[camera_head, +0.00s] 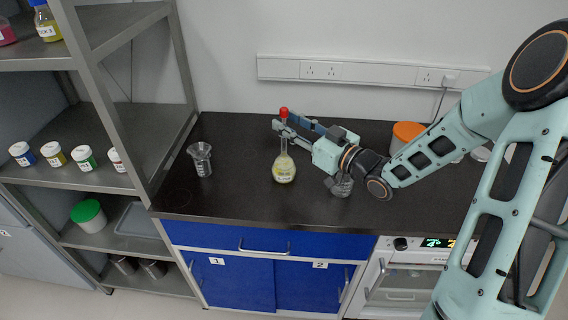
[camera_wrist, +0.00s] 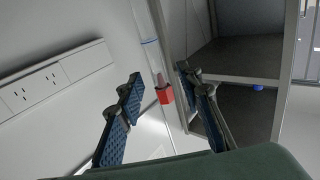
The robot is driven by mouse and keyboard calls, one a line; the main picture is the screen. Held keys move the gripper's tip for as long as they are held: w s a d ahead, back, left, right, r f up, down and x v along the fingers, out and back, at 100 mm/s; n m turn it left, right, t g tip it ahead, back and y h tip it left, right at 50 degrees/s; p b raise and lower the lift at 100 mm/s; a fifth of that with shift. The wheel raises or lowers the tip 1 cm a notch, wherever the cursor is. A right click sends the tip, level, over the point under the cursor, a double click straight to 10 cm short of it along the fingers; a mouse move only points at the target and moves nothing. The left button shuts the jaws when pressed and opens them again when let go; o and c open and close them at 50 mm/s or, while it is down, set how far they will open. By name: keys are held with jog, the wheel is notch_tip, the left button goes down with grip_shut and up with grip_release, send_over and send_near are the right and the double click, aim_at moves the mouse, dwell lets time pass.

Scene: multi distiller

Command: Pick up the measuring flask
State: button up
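The measuring flask (camera_head: 284,169) stands upright on the dark worktop (camera_head: 232,150). It has a round clear body with yellowish contents and a label, a long thin neck and a red cap. My gripper (camera_head: 281,127) reaches in from the right at the height of the neck, just below the cap. In the wrist view, the flask's neck and red cap (camera_wrist: 165,95) show between the two spread blue-padded fingers of my gripper (camera_wrist: 160,88), with gaps on both sides. The flask's body is out of the wrist view.
A clear beaker (camera_head: 201,159) stands left of the flask. Another glass vessel (camera_head: 341,186) stands under my wrist, partly hidden. An orange-lidded container (camera_head: 407,131) is behind my arm. Metal shelves (camera_head: 125,140) with labelled jars rise at the left. A wall socket strip (camera_head: 300,69) runs behind.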

jog(key=shift+x, duration=1.1)
grip_shut()
